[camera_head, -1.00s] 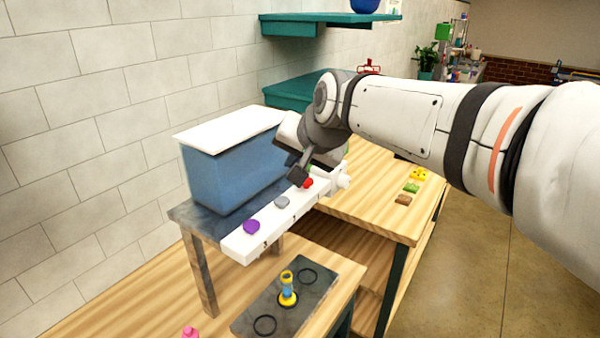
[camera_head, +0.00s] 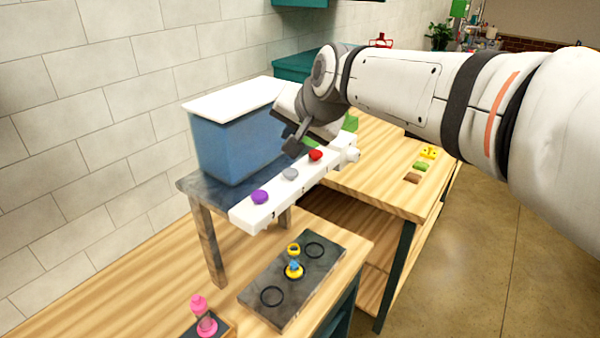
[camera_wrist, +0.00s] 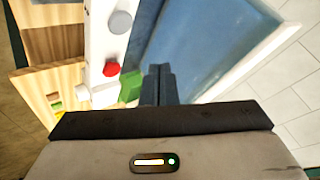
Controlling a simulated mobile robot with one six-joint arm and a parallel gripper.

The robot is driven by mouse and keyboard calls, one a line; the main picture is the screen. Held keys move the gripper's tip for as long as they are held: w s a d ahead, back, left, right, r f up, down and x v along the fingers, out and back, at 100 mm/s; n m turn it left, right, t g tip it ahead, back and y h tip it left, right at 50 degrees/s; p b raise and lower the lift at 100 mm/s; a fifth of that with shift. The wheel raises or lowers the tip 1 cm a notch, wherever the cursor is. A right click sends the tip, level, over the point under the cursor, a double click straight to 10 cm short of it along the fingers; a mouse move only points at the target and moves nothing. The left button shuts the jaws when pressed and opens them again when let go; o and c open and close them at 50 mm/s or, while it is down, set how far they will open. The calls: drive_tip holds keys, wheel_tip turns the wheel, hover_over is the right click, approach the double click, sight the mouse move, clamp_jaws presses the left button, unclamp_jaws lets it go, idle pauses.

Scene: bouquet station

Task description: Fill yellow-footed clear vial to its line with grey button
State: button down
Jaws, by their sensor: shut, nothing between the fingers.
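The clear vial with a yellow foot (camera_head: 294,269) stands upright in the middle ring of a dark tray (camera_head: 258,293). It has a yellow collar at its top and some blue in it; its line is too small to make out. The grey button (camera_head: 290,174) sits on a white bar between a purple button (camera_head: 260,197) and a red button (camera_head: 315,155). The grey button also shows in the wrist view (camera_wrist: 120,22). My gripper (camera_head: 293,150) is shut and empty, above the bar's back edge near the grey and red buttons, apart from them.
The white bar (camera_head: 262,217) runs along the front of a small raised table with a blue tank (camera_head: 235,145) behind it. A pink vial (camera_head: 203,318) stands at the lower left. Yellow, green and brown blocks (camera_head: 420,166) lie on the right-hand table.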

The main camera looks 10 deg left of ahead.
sight(293, 174)
drive_tip(key=shift+f+b, duration=1.85)
drive_tip(key=shift+f, duration=0.95)
drive_tip(key=shift+f, duration=0.1)
drive_tip(key=shift+w+f+b, duration=0.1)
drive_tip(key=shift+f+b, duration=0.2)
drive_tip(key=shift+b, duration=0.1)
drive_tip(key=shift+f+b, duration=0.6)
drive_tip(key=shift+f, duration=0.05)
drive_tip(key=shift+r, duration=0.1)
idle(0.4)
drive_tip(key=shift+r+p, duration=0.75)
drive_tip(key=shift+r, duration=0.2)
drive_tip(key=shift+r, duration=0.1)
drive_tip(key=shift+r+p, duration=1.75)
drive_tip(key=shift+r, duration=0.7)
